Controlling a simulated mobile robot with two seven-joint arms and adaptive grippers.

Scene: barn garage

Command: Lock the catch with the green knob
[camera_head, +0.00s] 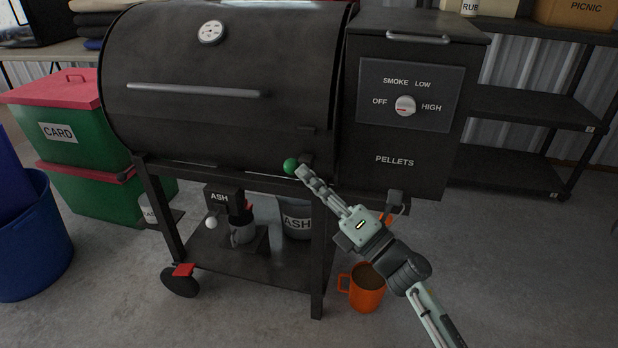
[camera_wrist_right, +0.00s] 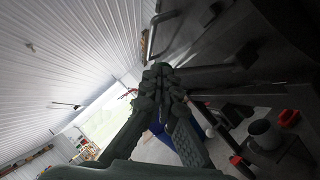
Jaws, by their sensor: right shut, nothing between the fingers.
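The green knob (camera_head: 290,166) is on the front of the black pellet grill (camera_head: 230,90), low on the right side of the barrel, by a small dark catch (camera_head: 306,160). My right gripper (camera_head: 303,172) is shut and empty, its fingertips just right of the knob. I cannot tell whether they touch it. My left gripper is not in view.
The pellet hopper (camera_head: 395,160) with its dial stands right of the barrel. Below are a shelf with an ash bucket (camera_head: 297,222) and an orange bucket (camera_head: 366,290) on the floor. Green crates (camera_head: 85,140) and a blue bin (camera_head: 30,245) stand left. The floor at right is clear.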

